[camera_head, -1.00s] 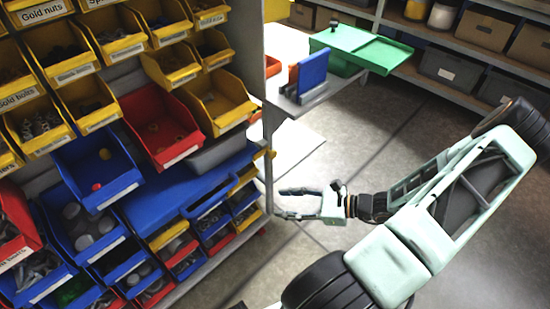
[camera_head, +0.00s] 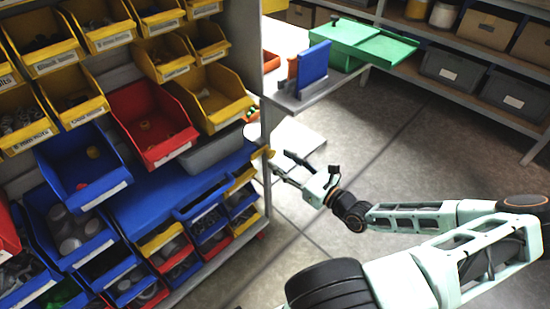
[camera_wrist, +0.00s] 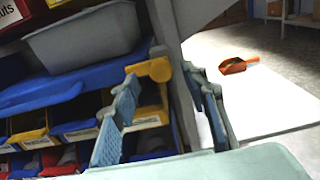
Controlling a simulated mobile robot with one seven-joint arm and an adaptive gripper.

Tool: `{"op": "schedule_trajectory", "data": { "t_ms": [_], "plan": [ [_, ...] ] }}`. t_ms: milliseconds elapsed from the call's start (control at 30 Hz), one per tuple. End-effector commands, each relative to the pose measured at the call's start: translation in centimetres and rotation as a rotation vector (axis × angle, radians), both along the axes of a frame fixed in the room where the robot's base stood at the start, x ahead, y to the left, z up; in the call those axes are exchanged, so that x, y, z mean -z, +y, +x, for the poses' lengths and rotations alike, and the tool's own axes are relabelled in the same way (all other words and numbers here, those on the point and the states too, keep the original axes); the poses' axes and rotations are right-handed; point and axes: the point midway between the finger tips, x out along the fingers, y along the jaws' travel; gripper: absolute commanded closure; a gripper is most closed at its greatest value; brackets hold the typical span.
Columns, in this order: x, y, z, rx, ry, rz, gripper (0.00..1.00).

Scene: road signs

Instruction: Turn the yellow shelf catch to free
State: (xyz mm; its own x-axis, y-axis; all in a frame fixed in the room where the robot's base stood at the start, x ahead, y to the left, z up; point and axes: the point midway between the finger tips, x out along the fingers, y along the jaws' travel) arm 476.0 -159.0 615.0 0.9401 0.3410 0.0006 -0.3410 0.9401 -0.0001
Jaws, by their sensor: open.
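The yellow shelf catch (camera_head: 262,153) is a small piece at the right front edge of the bin rack, level with the blue shelf. In the wrist view the catch (camera_wrist: 150,69) lies ahead, just beyond the left fingertip and mostly between the two fingers. My gripper (camera_head: 282,163) is just right of the catch in the head view, pointing at it. In the wrist view my gripper (camera_wrist: 160,82) is open, its blue-padded fingers apart and empty. I cannot tell whether a fingertip touches the catch.
The blue shelf (camera_head: 165,195) has a grey bin (camera_head: 215,150) above it and small bins below. The rack's upright post (camera_wrist: 165,30) stands close beside the catch. An orange scoop (camera_wrist: 238,65) lies on a white surface at right. Open floor lies right of the rack.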

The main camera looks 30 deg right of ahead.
Motion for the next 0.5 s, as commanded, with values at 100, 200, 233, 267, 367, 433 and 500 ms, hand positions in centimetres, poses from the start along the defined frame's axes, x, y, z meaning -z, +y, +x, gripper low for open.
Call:
{"op": "schedule_trajectory", "data": {
  "t_ms": [100, 200, 233, 267, 367, 433, 500],
  "plan": [
    [0.2, 0.7, 1.7, -0.002, -0.001, 0.0, 0.59],
    [0.1, 1.0, 2.6, -0.001, 0.0, -0.001, 0.59],
    [0.1, 1.0, 2.8, -0.001, 0.0, -0.001, 0.59],
    [0.1, 1.1, 3.0, 0.0, 0.0, 0.0, 0.59],
    [0.0, 1.2, 3.2, 0.0, 0.001, 0.0, 0.59],
    [0.0, 1.2, 3.3, -0.001, 0.001, -0.001, 0.59],
    [0.0, 1.2, 3.3, -0.001, 0.001, -0.001, 0.59]
  ]
}}
